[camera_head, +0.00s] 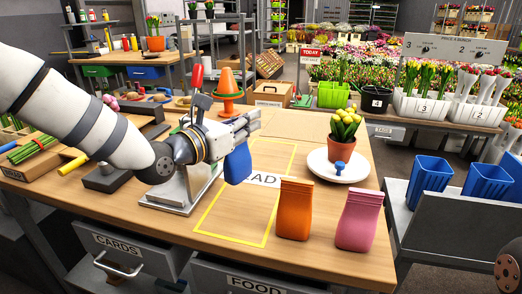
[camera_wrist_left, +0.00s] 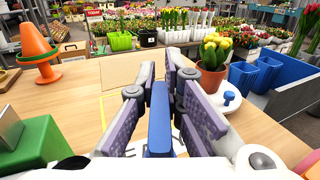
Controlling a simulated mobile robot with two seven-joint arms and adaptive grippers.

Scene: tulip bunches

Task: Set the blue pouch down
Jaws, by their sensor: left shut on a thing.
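The blue pouch (camera_head: 237,166) is between the fingers of my left gripper (camera_head: 246,124), which is shut on it. It hangs over the left part of a yellow-outlined area (camera_head: 228,239) on the wooden table. The area has lettering, partly hidden by the pouch; "EAD" shows. In the left wrist view, the pouch (camera_wrist_left: 159,122) stands edge-on between the two finger pads of the gripper (camera_wrist_left: 161,88). Whether its bottom touches the table I cannot tell. My right gripper is not in view.
An orange pouch (camera_head: 294,210) and a pink pouch (camera_head: 359,220) stand right of the outline. A potted tulip (camera_head: 344,138) sits on a white plate (camera_head: 318,168) behind them. A metal stand (camera_head: 176,203) is close left. The outline's front part is clear.

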